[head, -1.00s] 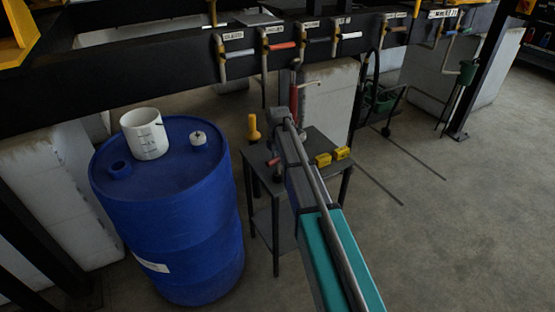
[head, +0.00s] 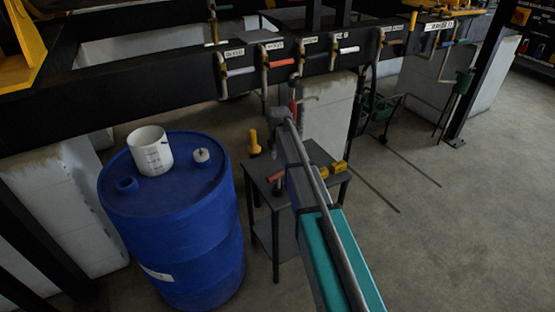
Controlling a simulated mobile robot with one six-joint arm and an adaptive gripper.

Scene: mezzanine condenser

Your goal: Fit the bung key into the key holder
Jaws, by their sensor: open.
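A small red-handled tool (head: 275,177) with a dark upright part below it stands on the dark side table (head: 318,152), just left of my arm. It may be the bung key, but it is too small to be sure. I cannot pick out the key holder with certainty. Two yellow blocks (head: 334,170) lie at the table's right front side. A yellow upright piece (head: 254,147) stands at its back left. My arm reaches over the table from the lower right and covers its middle. My gripper's fingers are not visible; the arm's links hide that area.
A dark beam with labelled valves and pipes (head: 275,62) crosses behind. Open concrete floor (head: 440,230) lies to the right.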

